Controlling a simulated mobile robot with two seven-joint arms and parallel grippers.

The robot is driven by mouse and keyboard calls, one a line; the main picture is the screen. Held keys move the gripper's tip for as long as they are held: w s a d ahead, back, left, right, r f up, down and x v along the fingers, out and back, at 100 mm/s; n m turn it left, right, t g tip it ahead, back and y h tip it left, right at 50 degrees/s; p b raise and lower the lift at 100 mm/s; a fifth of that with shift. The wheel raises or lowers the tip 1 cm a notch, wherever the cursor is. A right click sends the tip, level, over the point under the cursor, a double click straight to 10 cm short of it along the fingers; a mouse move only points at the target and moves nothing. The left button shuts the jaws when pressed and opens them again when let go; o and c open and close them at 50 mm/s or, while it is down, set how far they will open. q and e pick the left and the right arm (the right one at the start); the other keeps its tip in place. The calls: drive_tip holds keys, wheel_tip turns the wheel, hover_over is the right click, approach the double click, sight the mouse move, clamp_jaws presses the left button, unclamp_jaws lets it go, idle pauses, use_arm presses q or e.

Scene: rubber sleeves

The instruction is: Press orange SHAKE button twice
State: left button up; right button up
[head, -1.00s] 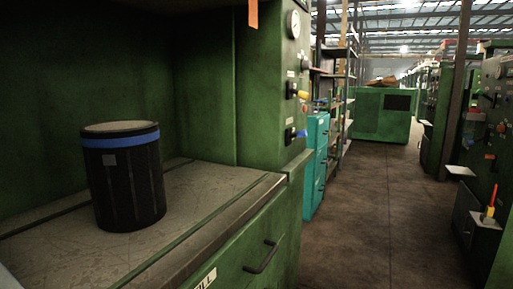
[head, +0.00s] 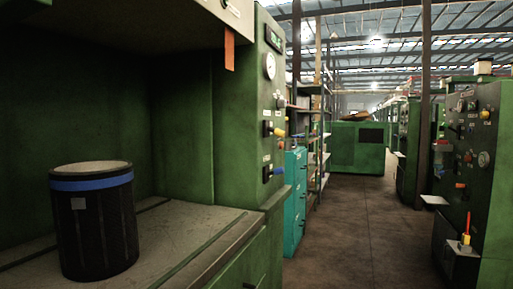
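The green machine's control column (head: 268,110) stands left of centre in the head view. It carries a display with green digits (head: 273,38), a round white gauge (head: 270,66), a yellow-orange knob (head: 278,132) and a blue knob (head: 278,171). A small orange-red spot (head: 281,144) shows just below the yellow-orange knob. The labels are too small to read, so I cannot tell which control is the SHAKE button. Neither of my grippers is in view.
A black drum with a blue band (head: 95,225) stands on the machine's worn bed (head: 190,230). An orange strip (head: 229,49) hangs above. Teal drawers (head: 294,205) stand beyond the column. Another control machine (head: 480,150) stands at right. The aisle floor (head: 350,240) between is clear.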

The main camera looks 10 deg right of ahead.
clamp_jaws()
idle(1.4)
